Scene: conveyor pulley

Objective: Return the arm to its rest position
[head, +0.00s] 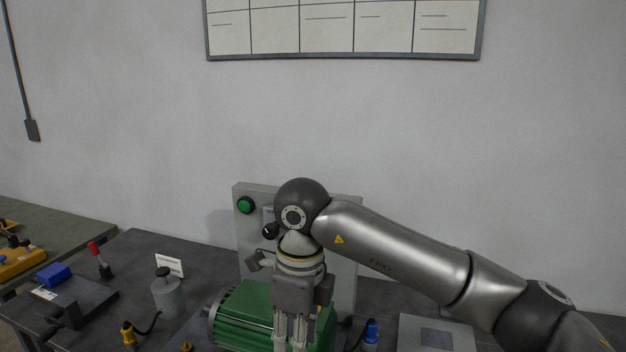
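My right arm comes in from the right, and its gripper (292,332) points down in front of the green motor (240,318). The fingers run to the bottom edge of the head view, so their tips are cut off and I cannot tell whether they are open or shut. I cannot tell whether the gripper touches the motor. My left gripper is not in view.
A grey panel (346,265) with a green button (246,205) stands behind the motor, partly hidden by my arm. On the dark table (215,262) are a grey weight (168,298), a red-handled lever (98,258) and a blue block (53,274). A grey box (410,330) is at right.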

